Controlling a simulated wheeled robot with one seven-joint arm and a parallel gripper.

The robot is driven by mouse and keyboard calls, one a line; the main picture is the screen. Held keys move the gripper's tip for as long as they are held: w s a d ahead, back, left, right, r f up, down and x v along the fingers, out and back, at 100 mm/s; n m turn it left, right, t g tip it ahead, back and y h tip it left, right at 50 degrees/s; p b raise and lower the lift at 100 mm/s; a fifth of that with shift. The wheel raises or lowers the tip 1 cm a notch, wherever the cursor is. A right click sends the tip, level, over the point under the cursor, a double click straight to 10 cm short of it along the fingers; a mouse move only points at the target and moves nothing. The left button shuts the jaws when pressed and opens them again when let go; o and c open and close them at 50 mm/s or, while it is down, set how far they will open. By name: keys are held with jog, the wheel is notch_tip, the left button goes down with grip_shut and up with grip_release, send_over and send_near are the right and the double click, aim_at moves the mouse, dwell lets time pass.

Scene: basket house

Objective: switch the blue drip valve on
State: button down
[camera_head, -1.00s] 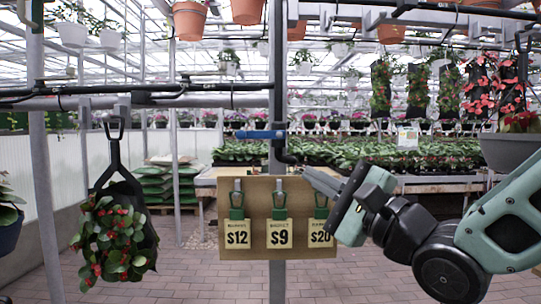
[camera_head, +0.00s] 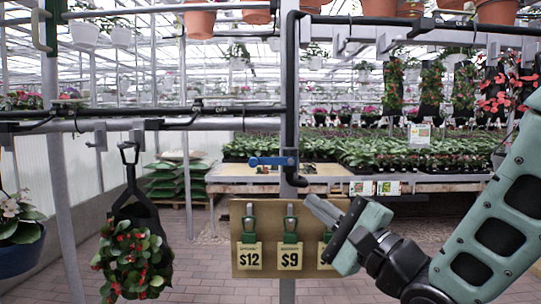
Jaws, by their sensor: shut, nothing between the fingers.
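The blue drip valve (camera_head: 268,161) is a small blue lever lying horizontally on the black pipe, at the middle of the head view. Its lever points left from the vertical pipe. My gripper (camera_head: 309,201) is shut and empty. Its tips are right of and below the valve, apart from it in the picture. How far apart they are in depth I cannot tell.
A board with price tags (camera_head: 240,272) hangs below the valve, partly behind my gripper. A grey post with a black pipe (camera_head: 292,90) rises beside the valve. A hanging red-flowered plant (camera_head: 132,262) is at left. Plant tables stand behind.

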jog(key=shift+w+a+r+p, duration=0.15)
jog(key=shift+r+p, duration=0.2)
jog(key=shift+p, duration=0.75)
jog(key=p, duration=0.7)
send_near(261, 164)
jog(key=x, duration=0.4)
jog(key=shift+w+a+r, duration=0.1)
jog(key=shift+w+a, duration=0.05)
jog(key=shift+w, duration=0.1)
jog(key=shift+w+a+r+p, duration=0.15)
jog(key=shift+a+p, duration=0.2)
jog(key=shift+a, duration=0.3)
jog(key=shift+m+t+b, duration=0.3)
jog(key=shift+b, duration=0.55)
